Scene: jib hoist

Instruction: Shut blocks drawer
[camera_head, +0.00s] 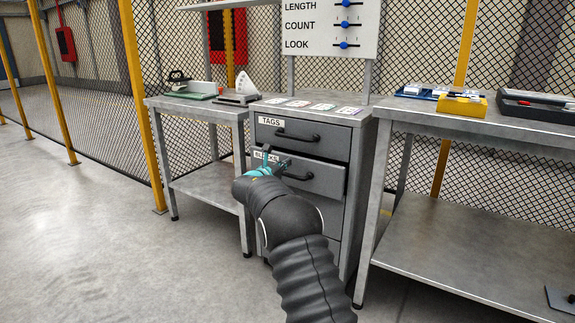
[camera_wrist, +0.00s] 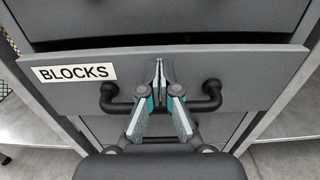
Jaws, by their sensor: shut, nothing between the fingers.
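The blocks drawer (camera_head: 325,181) is the second drawer of a grey cabinet and stands slightly out, with a dark gap above its front. In the wrist view its front (camera_wrist: 240,72) carries a white BLOCKS label (camera_wrist: 74,72) and a black bar handle (camera_wrist: 205,99). My gripper (camera_head: 268,152) is in front of the drawer and partly hides its label in the head view. In the wrist view my gripper (camera_wrist: 159,68) is shut and empty, its fingertips at the drawer front by the middle of the handle. I cannot tell whether they touch it.
The TAGS drawer (camera_head: 300,137) above looks closed. Several cards (camera_head: 323,106) lie on the cabinet top. A workbench (camera_head: 470,122) with a yellow bin (camera_head: 462,105) stands right, and a smaller table (camera_head: 195,108) left. The floor (camera_head: 90,240) at left is clear.

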